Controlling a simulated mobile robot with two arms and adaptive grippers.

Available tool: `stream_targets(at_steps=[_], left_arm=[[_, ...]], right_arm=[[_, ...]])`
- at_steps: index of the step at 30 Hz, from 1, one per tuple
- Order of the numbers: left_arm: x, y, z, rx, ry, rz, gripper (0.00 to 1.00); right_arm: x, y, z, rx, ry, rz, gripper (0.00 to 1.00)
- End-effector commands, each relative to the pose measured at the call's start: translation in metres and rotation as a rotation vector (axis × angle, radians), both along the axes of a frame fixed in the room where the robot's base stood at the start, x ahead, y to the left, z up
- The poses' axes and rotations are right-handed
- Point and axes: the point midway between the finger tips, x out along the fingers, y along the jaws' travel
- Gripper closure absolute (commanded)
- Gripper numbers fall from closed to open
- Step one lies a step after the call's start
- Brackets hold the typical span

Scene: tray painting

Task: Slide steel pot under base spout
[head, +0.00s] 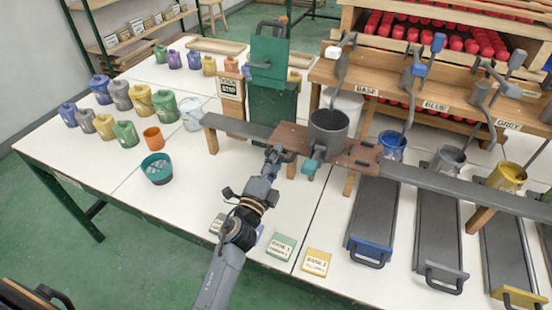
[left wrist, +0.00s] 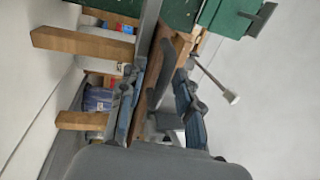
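The dark grey steel pot (head: 328,145) stands upright on a brown wooden carriage (head: 292,138) on the grey rail. A teal tap-like part (head: 311,168) shows at its front. The base spout (head: 339,68) hangs just behind the pot's rim, near the BASE label; I cannot tell whether its tip is over the opening. My left gripper (head: 276,155) is at the carriage's left end, beside a dark handle. In the left wrist view, its blue-grey fingers (left wrist: 160,105) are apart, with the handle (left wrist: 172,58) and brown wood between them. My right gripper is not in view.
The rail (head: 440,182) runs right past blue, grey and yellow pots under other spouts. Dark ramps (head: 372,215) slope toward the front. A green stand (head: 268,75) is behind the rail. Several coloured jugs (head: 120,95) stand left.

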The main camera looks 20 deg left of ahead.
Motion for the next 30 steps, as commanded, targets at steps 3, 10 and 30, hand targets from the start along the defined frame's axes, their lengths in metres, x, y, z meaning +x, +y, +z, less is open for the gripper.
stream_targets(at_steps=[3, 10, 30], left_arm=[[-0.007, 0.001, -0.002, 0.0, 0.001, 0.0, 0.66], [-0.044, 0.004, -0.009, -0.003, 0.004, 0.001, 0.66], [-0.074, 0.006, -0.014, 0.0, 0.001, 0.001, 0.66]], right_arm=[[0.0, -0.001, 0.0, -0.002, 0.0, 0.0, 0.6], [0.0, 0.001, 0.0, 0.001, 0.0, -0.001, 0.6], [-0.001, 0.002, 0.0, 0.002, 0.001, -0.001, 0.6]])
